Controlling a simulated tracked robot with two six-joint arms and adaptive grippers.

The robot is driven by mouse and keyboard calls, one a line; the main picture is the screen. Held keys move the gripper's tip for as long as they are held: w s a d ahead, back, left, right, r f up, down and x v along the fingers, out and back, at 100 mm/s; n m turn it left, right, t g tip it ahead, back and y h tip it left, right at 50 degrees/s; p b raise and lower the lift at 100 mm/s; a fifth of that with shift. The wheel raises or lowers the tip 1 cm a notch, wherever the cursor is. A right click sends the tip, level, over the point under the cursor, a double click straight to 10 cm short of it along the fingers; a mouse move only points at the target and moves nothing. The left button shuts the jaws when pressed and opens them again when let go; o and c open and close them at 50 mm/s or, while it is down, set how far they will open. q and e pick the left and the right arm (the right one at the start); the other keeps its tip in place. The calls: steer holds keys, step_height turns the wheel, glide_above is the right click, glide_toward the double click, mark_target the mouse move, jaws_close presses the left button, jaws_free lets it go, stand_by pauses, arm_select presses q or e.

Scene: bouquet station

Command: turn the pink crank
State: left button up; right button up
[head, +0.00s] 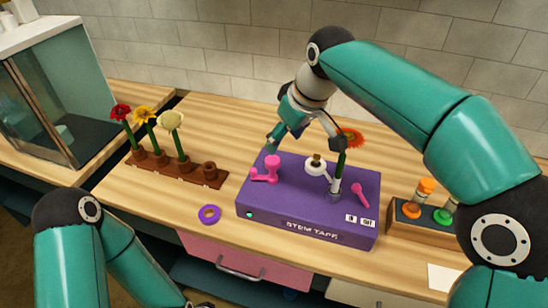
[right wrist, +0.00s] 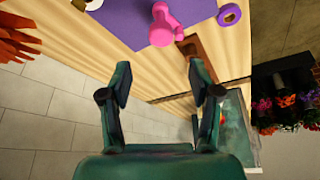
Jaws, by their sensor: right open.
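The pink crank (head: 272,164) stands on the left part of the top of the purple STEM TAPE box (head: 285,209), its short arm and knob toward the lower left. In the right wrist view the crank (right wrist: 166,26) shows at the top, beyond the fingers. My right gripper (head: 304,146) is open and empty, above the back of the box and apart from the crank. Its two fingers are spread in the right wrist view (right wrist: 159,85). My left gripper (head: 198,304) barely shows at the bottom edge; its fingers are cut off.
A red-orange flower (head: 351,136) stands upright in the box beside a white roll (head: 316,165) and a pink lever (head: 360,194). A brown rack (head: 205,183) with several flowers is left; a purple ring (head: 209,214) lies in front. A wooden holder (head: 408,230) is right.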

mark_target(273, 160)
steer(key=x, duration=0.9)
steer(key=shift+f+p, duration=0.2)
steer(key=shift+p, duration=0.1)
steer(key=shift+c, duration=0.3)
steer(key=c, duration=1.1)
